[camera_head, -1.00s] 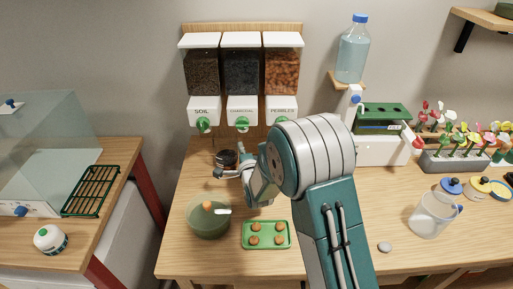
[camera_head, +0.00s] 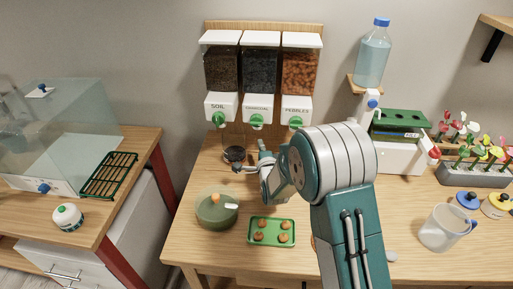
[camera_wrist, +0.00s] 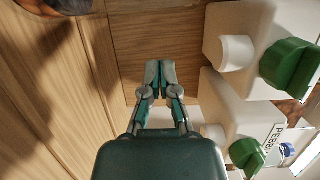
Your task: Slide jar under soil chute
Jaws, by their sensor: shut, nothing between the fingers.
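In the wrist view my gripper (camera_wrist: 160,72) is shut and empty. Part of the jar (camera_wrist: 65,4) shows at the top left, apart from the fingertips.
The charcoal (camera_head: 260,70) and pebbles (camera_head: 300,72) dispensers hang right of the soil one, with chutes above my gripper. A clear pitcher (camera_head: 437,232) stands right. Bare table lies left of the jar.

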